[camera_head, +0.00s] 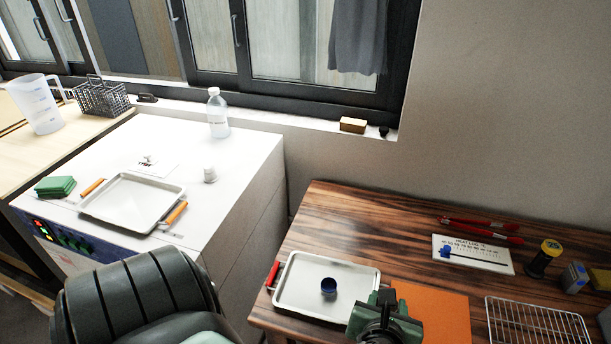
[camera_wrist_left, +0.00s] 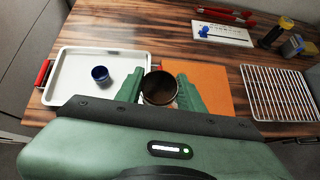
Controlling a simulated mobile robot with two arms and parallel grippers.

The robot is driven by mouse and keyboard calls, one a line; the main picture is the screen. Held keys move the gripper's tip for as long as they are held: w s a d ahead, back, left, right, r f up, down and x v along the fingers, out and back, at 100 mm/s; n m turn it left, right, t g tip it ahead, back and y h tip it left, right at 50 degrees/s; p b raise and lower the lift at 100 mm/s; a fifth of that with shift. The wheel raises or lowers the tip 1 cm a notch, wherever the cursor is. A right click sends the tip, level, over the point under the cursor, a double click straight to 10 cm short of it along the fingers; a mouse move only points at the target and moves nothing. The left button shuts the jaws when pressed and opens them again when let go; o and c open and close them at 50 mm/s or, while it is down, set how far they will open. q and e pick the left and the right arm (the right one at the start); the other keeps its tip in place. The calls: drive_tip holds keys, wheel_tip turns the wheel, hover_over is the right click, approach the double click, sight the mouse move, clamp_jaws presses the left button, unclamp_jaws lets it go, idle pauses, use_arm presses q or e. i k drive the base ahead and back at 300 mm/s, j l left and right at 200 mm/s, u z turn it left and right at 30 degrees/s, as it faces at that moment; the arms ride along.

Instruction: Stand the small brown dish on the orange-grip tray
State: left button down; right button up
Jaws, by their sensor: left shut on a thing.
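The small brown dish (camera_wrist_left: 160,88) is between the green fingers of my left gripper (camera_wrist_left: 160,92) in the left wrist view, its round open mouth facing the camera. In the head view my left gripper (camera_head: 385,312) is over the wooden table, beside the red-grip tray's right edge; I cannot clearly make out the dish there. Whether the dish touches the table is not clear. The orange-grip tray (camera_head: 118,211) lies on the white oven top at the left, with an orange grip at each side. It looks empty. My right gripper is in no view.
A red-grip tray (camera_head: 350,272) on the wooden table holds a dark blue cup (camera_head: 328,287). An orange mat (camera_head: 440,318) and wire rack (camera_head: 535,325) lie to the right. Green cloths (camera_head: 55,186), a bottle (camera_head: 217,113) and a small white jar (camera_head: 210,174) stand around the orange-grip tray.

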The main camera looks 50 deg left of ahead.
sight(141, 204)
drive_tip(key=k+j+u, duration=0.15)
drive_tip(key=j, duration=0.2)
drive_tip(key=k+j+u, duration=0.35)
drive_tip(key=j, duration=0.4)
drive_tip(key=k+j+u, duration=0.15)
drive_tip(key=j, duration=0.25)
drive_tip(key=k+j+u, duration=0.15)
drive_tip(key=j, duration=0.25)
